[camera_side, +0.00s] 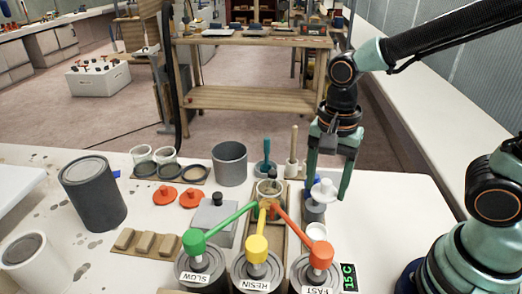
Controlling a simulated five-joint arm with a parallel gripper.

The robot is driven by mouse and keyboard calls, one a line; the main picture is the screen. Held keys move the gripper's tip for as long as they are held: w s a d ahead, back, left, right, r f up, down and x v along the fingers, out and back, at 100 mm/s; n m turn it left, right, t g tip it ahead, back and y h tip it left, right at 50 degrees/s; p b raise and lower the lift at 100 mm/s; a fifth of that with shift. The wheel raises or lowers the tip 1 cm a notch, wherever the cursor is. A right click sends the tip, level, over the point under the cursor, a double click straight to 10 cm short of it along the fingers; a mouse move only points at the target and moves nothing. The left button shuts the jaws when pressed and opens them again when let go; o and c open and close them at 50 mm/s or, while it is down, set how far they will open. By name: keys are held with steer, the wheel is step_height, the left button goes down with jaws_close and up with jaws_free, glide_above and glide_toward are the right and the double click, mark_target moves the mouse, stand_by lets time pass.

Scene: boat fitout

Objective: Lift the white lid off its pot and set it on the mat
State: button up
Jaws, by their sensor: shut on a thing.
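The white lid (323,193), a round disc with a small knob, is between the green fingers of my gripper (326,187). My gripper points down and is shut on the lid. A small grey pot (314,212) stands just below and slightly left of the lid. The lid overlaps the pot's top in this view, so I cannot tell whether they touch. A blue thing shows behind the lid, partly hidden. I cannot make out the mat for certain.
Three pump cans with green (194,241), yellow (256,249) and red (320,255) heads stand in front. A white cup (317,232) is near the pot. A grey container (229,163) stands farther back. The table's right side (400,200) is mostly clear.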

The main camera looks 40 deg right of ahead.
mark_target(327, 181)
step_height(327, 181, up, 12)
stand_by(0.9)
steer(key=shift+f, duration=0.1)
steer(key=w+d+f, duration=0.1)
steer(key=w+d, duration=0.2)
steer(key=w+d+f, duration=0.1)
steer(key=w+d, duration=0.2)
steer(key=d, duration=0.1)
steer(key=w+d+f, duration=0.1)
steer(key=w+d, duration=0.1)
steer(key=d, duration=0.1)
steer(key=shift+w+d+f, duration=0.1)
steer(key=shift+w+d, duration=0.05)
steer(key=shift+w, duration=0.25)
steer(key=w+d+f, duration=0.3)
steer(key=d+f, duration=0.1)
steer(key=d, duration=0.6)
step_height(327, 181, down, 15)
steer(key=shift+w+f, duration=0.1)
steer(key=shift+w, duration=0.05)
steer(key=shift+f, duration=2.2)
steer(key=shift+f, duration=0.15)
